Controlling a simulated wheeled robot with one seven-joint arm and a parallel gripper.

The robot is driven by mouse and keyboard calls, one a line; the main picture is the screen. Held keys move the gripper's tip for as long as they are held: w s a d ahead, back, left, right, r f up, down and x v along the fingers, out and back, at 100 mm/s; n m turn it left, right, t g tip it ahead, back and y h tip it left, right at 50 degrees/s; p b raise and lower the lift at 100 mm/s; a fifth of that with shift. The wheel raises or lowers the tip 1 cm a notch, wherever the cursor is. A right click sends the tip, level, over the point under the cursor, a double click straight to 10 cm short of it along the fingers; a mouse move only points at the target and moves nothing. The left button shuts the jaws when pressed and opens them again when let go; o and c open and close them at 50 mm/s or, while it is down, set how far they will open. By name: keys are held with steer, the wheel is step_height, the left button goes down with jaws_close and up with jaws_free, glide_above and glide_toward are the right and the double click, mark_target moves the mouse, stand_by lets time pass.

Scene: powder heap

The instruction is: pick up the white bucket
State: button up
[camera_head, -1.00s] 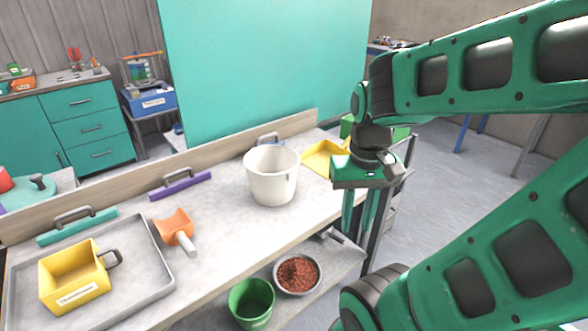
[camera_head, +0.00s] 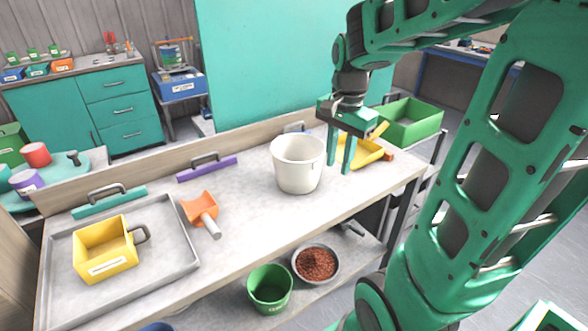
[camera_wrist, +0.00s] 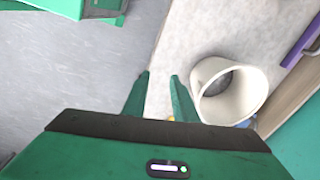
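The white bucket (camera_head: 298,166) stands upright on the workbench, right of its middle. In the wrist view the bucket (camera_wrist: 246,97) is right of the fingers, its open mouth showing. My gripper (camera_head: 342,160) is at the right of the bucket in the head view, fingers pointing down. The two green fingers are apart with nothing between them; in the wrist view my gripper (camera_wrist: 159,82) is beside the bucket, not around it. Whether a finger touches the bucket I cannot tell.
A yellow scoop or dustpan (camera_head: 364,152) lies right behind my gripper. An orange scoop (camera_head: 202,211), a purple-backed brush (camera_head: 207,168) and a grey tray (camera_head: 183,262) with a yellow box (camera_head: 105,249) are left. A green bucket (camera_head: 270,288) and bowl of reddish granules (camera_head: 316,264) are below.

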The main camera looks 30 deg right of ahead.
mark_target(307, 169)
steer(key=w+m, duration=0.5)
steer(key=w, duration=0.5)
steer(key=f, duration=0.3)
steer(key=w+f, duration=0.1)
steer(key=f, duration=0.3)
steer(key=w+f, duration=0.1)
steer(key=f, duration=0.2)
steer(key=shift+a+f, duration=0.3)
steer(key=shift+f, duration=0.1)
jaws_close()
steer(key=shift+t, duration=0.3)
